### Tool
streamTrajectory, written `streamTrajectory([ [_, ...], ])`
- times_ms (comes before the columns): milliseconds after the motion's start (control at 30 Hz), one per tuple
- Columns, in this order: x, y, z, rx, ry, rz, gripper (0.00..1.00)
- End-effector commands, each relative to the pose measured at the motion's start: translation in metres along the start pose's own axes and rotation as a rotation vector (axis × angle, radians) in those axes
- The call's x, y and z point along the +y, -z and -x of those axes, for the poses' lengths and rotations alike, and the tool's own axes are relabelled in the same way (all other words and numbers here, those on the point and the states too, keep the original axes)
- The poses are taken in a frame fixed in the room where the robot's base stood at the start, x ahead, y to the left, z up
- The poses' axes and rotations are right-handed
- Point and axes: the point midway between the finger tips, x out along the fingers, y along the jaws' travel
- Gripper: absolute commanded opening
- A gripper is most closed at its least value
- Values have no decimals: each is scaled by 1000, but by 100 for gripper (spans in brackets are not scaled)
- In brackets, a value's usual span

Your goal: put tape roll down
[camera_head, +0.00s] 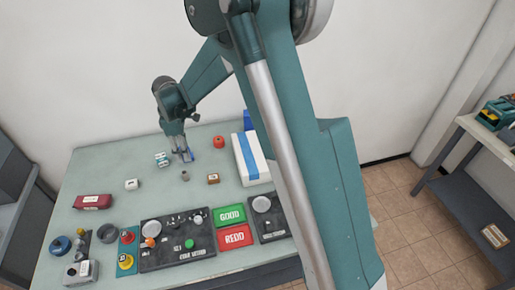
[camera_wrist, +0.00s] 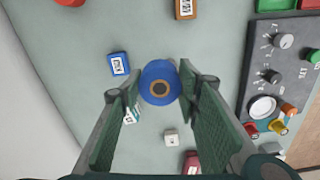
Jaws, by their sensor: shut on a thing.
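In the head view my gripper (camera_head: 183,157) points down over the back middle of the table. The roll cannot be clearly made out there, and its height above the table is hard to tell. A small blue box (camera_wrist: 118,64) with a white label lies close to the left finger in the wrist view.
On the table (camera_head: 110,165) are a red roll (camera_head: 219,142), a brown box (camera_head: 213,178), a teal-and-white box (camera_head: 162,159), a white box (camera_head: 131,184) and a dark red box (camera_head: 92,201). A control panel (camera_head: 175,245) lies along the front. Bare tabletop shows at the back left.

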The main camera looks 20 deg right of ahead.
Motion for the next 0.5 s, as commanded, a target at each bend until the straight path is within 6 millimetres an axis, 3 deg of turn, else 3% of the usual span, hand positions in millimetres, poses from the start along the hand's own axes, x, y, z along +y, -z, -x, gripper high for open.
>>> streamTrajectory([
  [33,6,-16,5,0,0,-4,21],
  [500,39,-147,29,0,0,-5,21],
])
